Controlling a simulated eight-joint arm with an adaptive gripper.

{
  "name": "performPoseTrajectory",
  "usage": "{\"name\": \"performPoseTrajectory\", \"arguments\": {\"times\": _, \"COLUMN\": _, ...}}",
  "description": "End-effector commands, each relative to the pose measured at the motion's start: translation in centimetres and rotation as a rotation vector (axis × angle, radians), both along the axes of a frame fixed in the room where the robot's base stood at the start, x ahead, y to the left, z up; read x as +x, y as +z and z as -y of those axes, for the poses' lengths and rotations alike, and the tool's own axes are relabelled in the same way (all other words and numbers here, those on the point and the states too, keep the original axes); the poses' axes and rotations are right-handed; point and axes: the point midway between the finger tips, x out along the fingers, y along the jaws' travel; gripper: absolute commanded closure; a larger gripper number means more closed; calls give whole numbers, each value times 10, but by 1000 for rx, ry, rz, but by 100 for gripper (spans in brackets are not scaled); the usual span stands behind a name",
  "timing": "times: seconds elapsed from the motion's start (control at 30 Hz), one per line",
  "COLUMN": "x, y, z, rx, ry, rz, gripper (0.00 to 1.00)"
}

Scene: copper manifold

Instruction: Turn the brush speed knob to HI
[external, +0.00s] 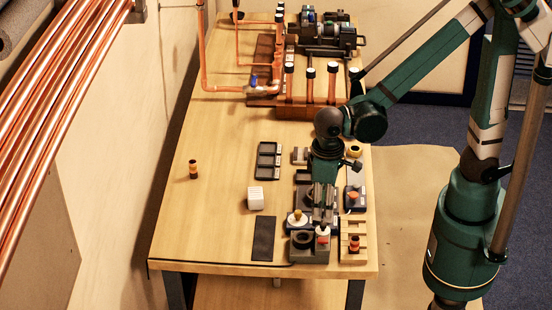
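My gripper (323,217) points down over the front right of the wooden table, above a cluster of small dark devices. Its fingers are small here, and I cannot tell whether they are open or shut. Just below the fingertips is a white and orange-red piece (322,234) on a dark grey block (309,247). I cannot read any HI mark or tell for certain which part is the brush speed knob. My gripper and wrist hide part of the devices behind them.
A wooden rack (353,247) stands right of the dark block. A white cube (256,198), a dark mat (264,238), a dark tray (269,160) and a small copper fitting (193,169) lie to the left. Copper pipes (310,85) stand at the back. The table's left side is mostly clear.

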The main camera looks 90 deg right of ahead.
Motion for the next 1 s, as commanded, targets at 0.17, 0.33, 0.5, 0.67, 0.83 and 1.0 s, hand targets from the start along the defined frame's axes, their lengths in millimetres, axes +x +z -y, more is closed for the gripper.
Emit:
{"name": "performPoseTrajectory", "arguments": {"times": 0.17, "x": -1, "y": 24, "z": 0, "rx": 0, "ry": 0, "rz": 0, "gripper": 73}}
{"name": "performPoseTrajectory", "arguments": {"times": 0.33, "x": 0, "y": 45, "z": 0, "rx": 0, "ry": 0, "rz": 0, "gripper": 73}}
{"name": "performPoseTrajectory", "arguments": {"times": 0.5, "x": 0, "y": 60, "z": 0, "rx": 0, "ry": 0, "rz": 0, "gripper": 73}}
{"name": "performPoseTrajectory", "arguments": {"times": 0.67, "x": 0, "y": 68, "z": 0, "rx": 0, "ry": 0, "rz": 0, "gripper": 73}}
{"name": "performPoseTrajectory", "arguments": {"times": 0.83, "x": 0, "y": 70, "z": 0, "rx": 0, "ry": 0, "rz": 0, "gripper": 73}}
{"name": "performPoseTrajectory", "arguments": {"times": 1.0, "x": 0, "y": 70, "z": 0, "rx": 0, "ry": 0, "rz": 0, "gripper": 73}}
